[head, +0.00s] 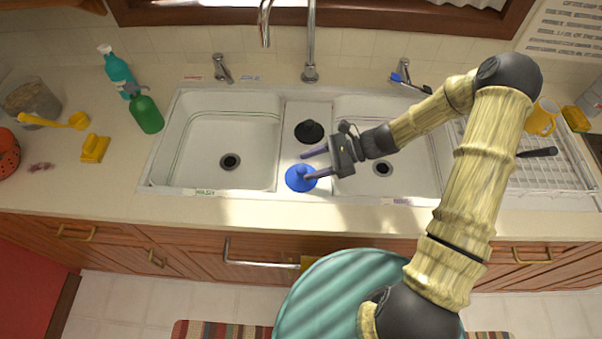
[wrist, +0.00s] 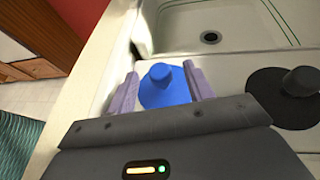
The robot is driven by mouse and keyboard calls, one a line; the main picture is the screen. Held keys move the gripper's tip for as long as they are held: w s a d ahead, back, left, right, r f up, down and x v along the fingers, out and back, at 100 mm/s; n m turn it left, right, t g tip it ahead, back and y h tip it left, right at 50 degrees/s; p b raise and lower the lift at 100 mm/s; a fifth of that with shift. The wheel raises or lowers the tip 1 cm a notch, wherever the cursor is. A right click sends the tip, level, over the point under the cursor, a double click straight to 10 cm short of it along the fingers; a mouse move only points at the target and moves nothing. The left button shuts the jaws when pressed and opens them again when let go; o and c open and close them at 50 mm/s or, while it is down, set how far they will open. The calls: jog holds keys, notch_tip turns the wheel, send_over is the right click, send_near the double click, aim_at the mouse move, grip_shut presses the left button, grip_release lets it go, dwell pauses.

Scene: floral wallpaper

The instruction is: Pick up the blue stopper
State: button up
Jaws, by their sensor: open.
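The blue stopper (head: 298,180) is a round disc with a knob on top. It lies on the divider between the two sink basins, near the front edge. In the wrist view the blue stopper (wrist: 164,88) shows between the two purple fingers. My gripper (head: 309,165) is open, with its fingers pointing left over the stopper. In the wrist view my gripper (wrist: 162,85) has one finger on each side of the stopper. I cannot tell whether the fingers touch it. The gripper body hides the stopper's near edge.
A black stopper (head: 309,131) lies behind the blue one on the divider. A faucet (head: 310,70) stands behind it. The left basin (head: 220,150) is empty. A green bottle (head: 147,113) stands left of the sink. A dish rack (head: 540,175) is at the right.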

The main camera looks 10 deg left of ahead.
aim_at(302, 168)
jog(key=p+x, duration=0.1)
jog(key=x, duration=0.3)
jog(key=shift+s+a, duration=0.15)
jog(key=shift+a, duration=0.05)
jog(key=shift+a+f, duration=0.25)
jog(key=shift+f, duration=0.05)
jog(key=shift+d, duration=0.1)
jog(key=c, duration=1.1)
jog(key=shift+r, duration=0.1)
notch_tip(302, 168, up, 10)
jog(key=shift+b, duration=0.35)
